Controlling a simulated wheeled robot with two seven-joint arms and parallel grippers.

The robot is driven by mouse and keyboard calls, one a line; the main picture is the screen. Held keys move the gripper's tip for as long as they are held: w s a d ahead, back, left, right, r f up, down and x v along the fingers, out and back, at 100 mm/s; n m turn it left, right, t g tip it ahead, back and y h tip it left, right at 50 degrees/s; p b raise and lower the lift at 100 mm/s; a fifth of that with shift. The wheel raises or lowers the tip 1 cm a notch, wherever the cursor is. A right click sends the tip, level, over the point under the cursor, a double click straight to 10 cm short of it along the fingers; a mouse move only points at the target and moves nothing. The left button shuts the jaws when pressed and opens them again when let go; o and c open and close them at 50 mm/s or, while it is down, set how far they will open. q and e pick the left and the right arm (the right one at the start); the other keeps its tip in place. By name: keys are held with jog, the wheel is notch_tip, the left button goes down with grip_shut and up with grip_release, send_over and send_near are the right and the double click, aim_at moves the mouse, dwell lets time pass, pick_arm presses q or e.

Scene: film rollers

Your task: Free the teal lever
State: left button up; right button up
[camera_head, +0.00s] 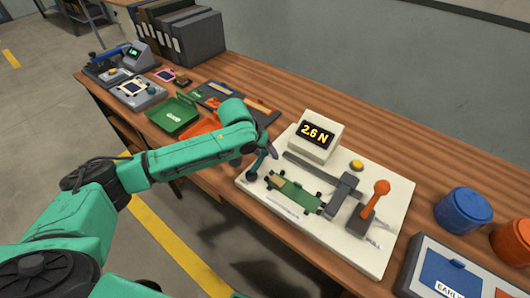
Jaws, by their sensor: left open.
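A white test board (335,257) lies on the wooden bench. A dark teal lever (257,161) seems to stand at its left end, partly covered by my gripper. My left gripper (269,153) is open, at the end of the green arm, right by the lever's top. I cannot tell whether it touches the lever. A green roller piece (294,194) with dark wheels lies on the board, beside a grey clamp bar (340,190). An orange-knobbed lever (376,200) stands to the right. A display (316,134) on the board reads 2.6 N. My right gripper is not in view.
A yellow button (356,165) sits behind the clamp. Blue (463,209) and orange (513,242) tubs and a labelled case (455,270) stand at right. Green (172,115) and orange (203,127) trays lie behind my arm. Dark binders (185,36) stand at the back left.

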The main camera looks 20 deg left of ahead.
pick_arm(q)
jog(key=shift+f, duration=0.1)
grip_shut()
dwell(1.4)
